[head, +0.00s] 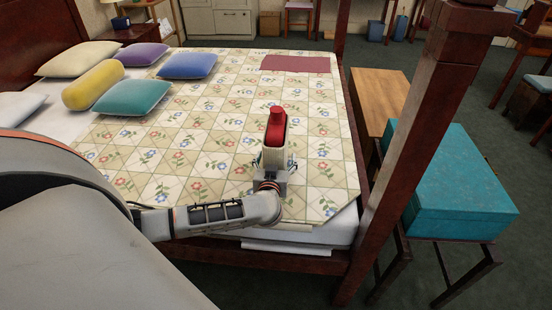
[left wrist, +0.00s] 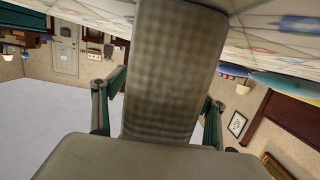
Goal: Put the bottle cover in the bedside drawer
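In the left wrist view the textured beige cover (left wrist: 172,70) fills the middle, with green-padded fingers (left wrist: 160,112) along both sides. Whether it touches the bed is unclear. The dark wood bedside table (head: 133,32), with its drawer front small and hard to make out, stands at the far left beyond the pillows. My right gripper is out of view.
The bed has a floral patchwork quilt (head: 215,130) and several pillows at the left. A dark bedpost (head: 408,140) rises at the right. Beyond it are a wooden bench (head: 378,98) and a teal box (head: 455,185). Dark green carpet (head: 380,52) is open at the back.

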